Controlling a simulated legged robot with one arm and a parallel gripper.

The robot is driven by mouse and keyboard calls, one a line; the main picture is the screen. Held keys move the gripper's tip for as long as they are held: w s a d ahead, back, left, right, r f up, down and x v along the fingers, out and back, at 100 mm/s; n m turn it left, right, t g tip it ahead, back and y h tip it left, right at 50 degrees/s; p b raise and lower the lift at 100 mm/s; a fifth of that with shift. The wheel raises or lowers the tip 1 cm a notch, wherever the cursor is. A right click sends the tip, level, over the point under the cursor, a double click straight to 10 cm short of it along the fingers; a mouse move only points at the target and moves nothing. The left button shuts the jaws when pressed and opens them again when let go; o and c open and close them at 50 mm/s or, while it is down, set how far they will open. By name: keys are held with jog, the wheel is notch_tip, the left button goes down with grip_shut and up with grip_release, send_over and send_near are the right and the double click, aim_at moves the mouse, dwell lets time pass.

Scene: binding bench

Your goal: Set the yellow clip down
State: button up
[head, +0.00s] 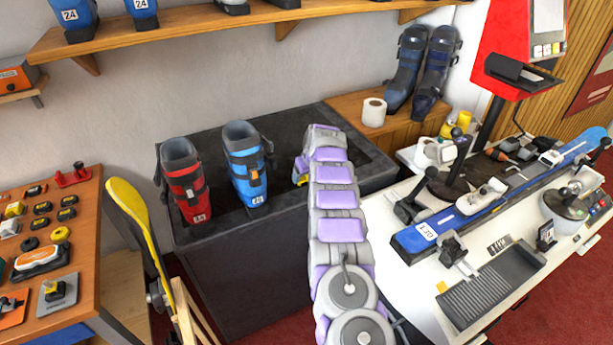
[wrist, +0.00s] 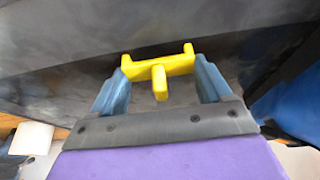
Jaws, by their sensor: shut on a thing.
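The yellow clip (wrist: 158,70) is between the two blue-grey fingers of my gripper (wrist: 160,85) in the wrist view. Its crossbar spans the gap and a short stub points back toward the palm. In the head view, my arm reaches over the dark bench, and a small bit of yellow (head: 301,181) shows at the left of its end, beside my gripper (head: 300,172). Most of the clip is hidden there by the arm. A dark grey surface (wrist: 60,85) lies beyond the clip in the wrist view; I cannot tell whether the clip touches it.
A red boot (head: 185,185) and a blue boot (head: 245,165) stand on the dark bench (head: 245,275), left of my arm. A white roll (head: 374,112) sits on the wooden ledge behind. A white worktable (head: 385,240) with a blue ski (head: 465,217) is at the right.

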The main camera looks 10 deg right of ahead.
jog(key=shift+a, duration=0.1)
jog(key=o, duration=1)
jog(key=shift+f, duration=0.15)
jog(key=p+v, duration=0.2)
jog(key=v, duration=1)
jog(key=shift+s, duration=0.1)
